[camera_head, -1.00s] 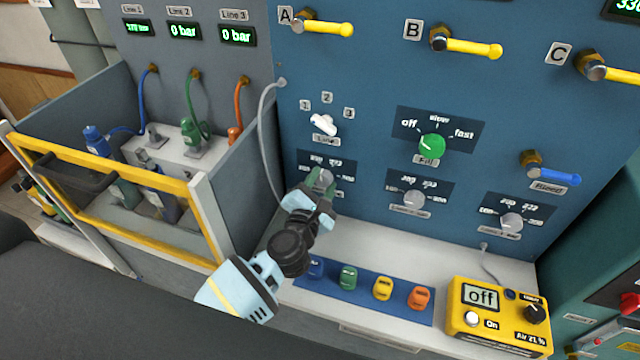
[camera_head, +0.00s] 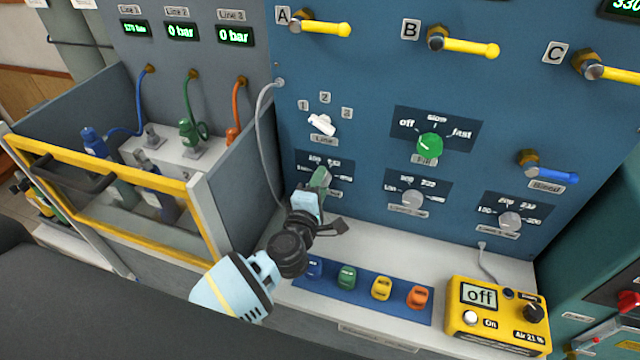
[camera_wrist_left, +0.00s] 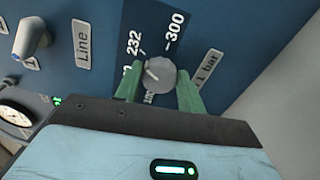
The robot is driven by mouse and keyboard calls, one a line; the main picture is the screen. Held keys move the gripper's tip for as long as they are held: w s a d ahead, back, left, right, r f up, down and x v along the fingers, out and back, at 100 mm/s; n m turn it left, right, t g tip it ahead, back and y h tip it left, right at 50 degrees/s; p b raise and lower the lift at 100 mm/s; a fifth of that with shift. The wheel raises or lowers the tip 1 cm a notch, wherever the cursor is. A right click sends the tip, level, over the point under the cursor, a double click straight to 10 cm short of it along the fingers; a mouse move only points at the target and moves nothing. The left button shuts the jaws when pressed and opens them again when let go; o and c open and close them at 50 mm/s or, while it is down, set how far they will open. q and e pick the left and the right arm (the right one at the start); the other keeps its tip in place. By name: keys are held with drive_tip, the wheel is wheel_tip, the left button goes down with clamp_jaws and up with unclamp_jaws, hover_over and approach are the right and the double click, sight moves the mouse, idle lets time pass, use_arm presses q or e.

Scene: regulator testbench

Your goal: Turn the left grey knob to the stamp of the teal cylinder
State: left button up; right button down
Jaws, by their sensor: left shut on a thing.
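The left grey knob sits on the blue panel, below the white Line knob (camera_head: 321,124); in the head view my gripper mostly hides it. In the left wrist view the grey knob (camera_wrist_left: 158,74) is between my two green fingers, beside printed 232 and 300 marks. Its white pointer line points to the upper left, roughly toward 232. My left gripper (camera_head: 318,182) is shut on this knob, its wrist turned. A dark greenish cylinder (camera_head: 124,192) stands in the yellow-framed cage at the left; I cannot read its stamp.
Two other grey knobs, the middle one (camera_head: 411,198) and the right one (camera_head: 509,221), sit on the panel. A green Fill knob (camera_head: 429,145) is above. The ledge below carries a blue strip of coloured tags (camera_head: 347,278) and a yellow meter (camera_head: 499,312).

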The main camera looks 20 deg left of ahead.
idle(0.5)
use_arm(q)
drive_tip(key=o, duration=1)
drive_tip(key=s, duration=0.8)
drive_tip(key=shift+a, duration=0.1)
